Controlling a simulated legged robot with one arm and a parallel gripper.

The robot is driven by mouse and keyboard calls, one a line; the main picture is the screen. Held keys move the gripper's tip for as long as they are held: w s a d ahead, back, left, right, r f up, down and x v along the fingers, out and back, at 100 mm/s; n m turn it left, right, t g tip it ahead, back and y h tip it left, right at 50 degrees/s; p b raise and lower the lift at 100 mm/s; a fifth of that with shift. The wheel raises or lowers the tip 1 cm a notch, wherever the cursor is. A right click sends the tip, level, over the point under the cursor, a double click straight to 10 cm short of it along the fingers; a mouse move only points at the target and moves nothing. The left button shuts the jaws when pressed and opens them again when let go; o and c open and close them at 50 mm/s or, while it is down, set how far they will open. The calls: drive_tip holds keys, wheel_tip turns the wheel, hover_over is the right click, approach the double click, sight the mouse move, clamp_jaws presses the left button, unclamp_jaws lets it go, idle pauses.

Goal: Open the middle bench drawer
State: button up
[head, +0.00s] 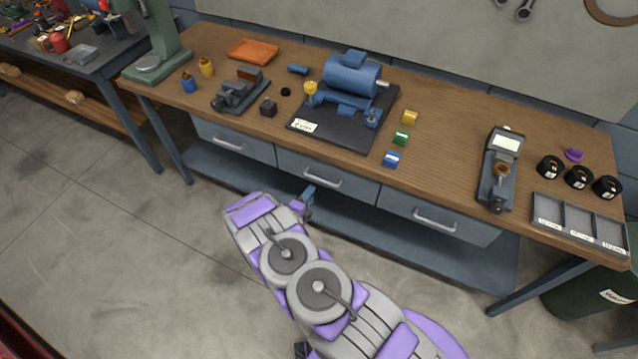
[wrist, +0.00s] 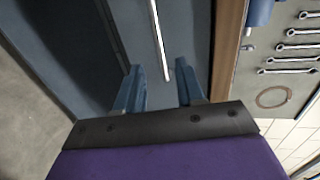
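The middle bench drawer (head: 342,185) is a grey-blue front with a pale bar handle (head: 322,180), flush in the row under the wooden top. My gripper (head: 306,199) is just in front of and below its handle, at the left. In the wrist view my gripper (wrist: 158,88) has its two blue fingers apart. The pale handle (wrist: 158,35) runs from the top of that view down to the gap between the fingers. I cannot tell whether it lies between the fingertips or still beyond them. No contact is visible.
A left drawer (head: 230,140) and a right drawer (head: 436,217) flank it, both shut. A lower shelf (head: 360,228) runs below. On the bench top (head: 440,125) stand a blue motor (head: 352,77), a vise (head: 240,90) and a grey tray (head: 580,222). The floor in front is clear.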

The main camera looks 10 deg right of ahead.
drive_tip(key=x, duration=0.8)
drive_tip(key=shift+w+b, duration=0.3)
drive_tip(key=shift+b, duration=0.05)
drive_tip(key=shift+f, duration=0.1)
drive_tip(key=shift+c, duration=0.2)
drive_tip(key=shift+c, duration=0.8)
clamp_jaws()
drive_tip(key=shift+s, duration=0.1)
